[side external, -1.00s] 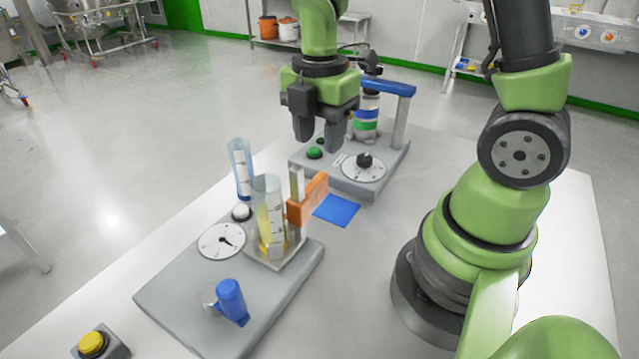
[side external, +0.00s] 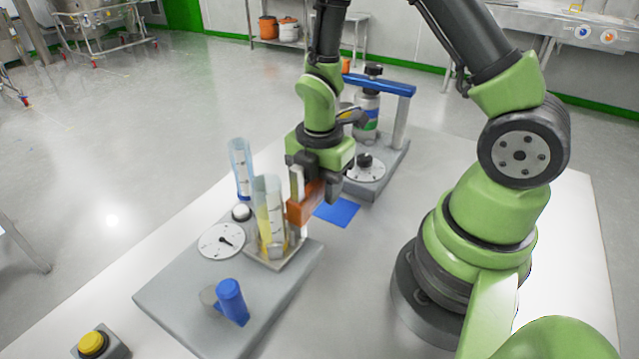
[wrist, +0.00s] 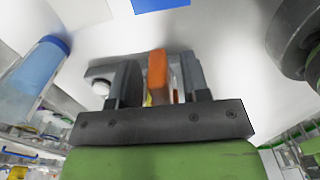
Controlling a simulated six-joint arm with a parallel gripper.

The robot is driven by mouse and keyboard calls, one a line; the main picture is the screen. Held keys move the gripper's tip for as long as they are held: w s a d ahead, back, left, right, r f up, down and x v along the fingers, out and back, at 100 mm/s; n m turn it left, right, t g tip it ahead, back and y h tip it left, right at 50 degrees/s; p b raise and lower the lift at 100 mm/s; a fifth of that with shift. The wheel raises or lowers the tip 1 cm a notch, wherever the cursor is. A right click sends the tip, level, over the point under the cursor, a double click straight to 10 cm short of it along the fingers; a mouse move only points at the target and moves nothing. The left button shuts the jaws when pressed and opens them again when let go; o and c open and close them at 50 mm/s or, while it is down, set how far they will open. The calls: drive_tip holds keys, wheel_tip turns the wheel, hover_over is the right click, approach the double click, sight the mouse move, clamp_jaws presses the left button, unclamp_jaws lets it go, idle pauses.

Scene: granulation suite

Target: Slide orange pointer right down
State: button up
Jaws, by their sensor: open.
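The orange pointer (side external: 303,207) sits on an upright post beside a clear cylinder (side external: 268,215) with yellow liquid, on the near grey base. My gripper (side external: 322,190) is lowered over the pointer, pointing down. In the wrist view the orange pointer (wrist: 157,75) stands between the two dark fingers of my gripper (wrist: 157,82). The fingers are open, with a gap showing on the pointer's right side; whether the left finger touches it I cannot tell. In the side view my gripper hides part of the pointer and the post.
A second station with a bottle (side external: 367,115) and a blue bar (side external: 380,84) stands behind. A blue square (side external: 337,211) lies flat on the table.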

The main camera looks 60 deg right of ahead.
clamp_jaws()
drive_tip(key=shift+f, duration=1.85)
unclamp_jaws()
wheel_tip(320, 180, up, 10)
drive_tip(key=shift+f, duration=0.1)
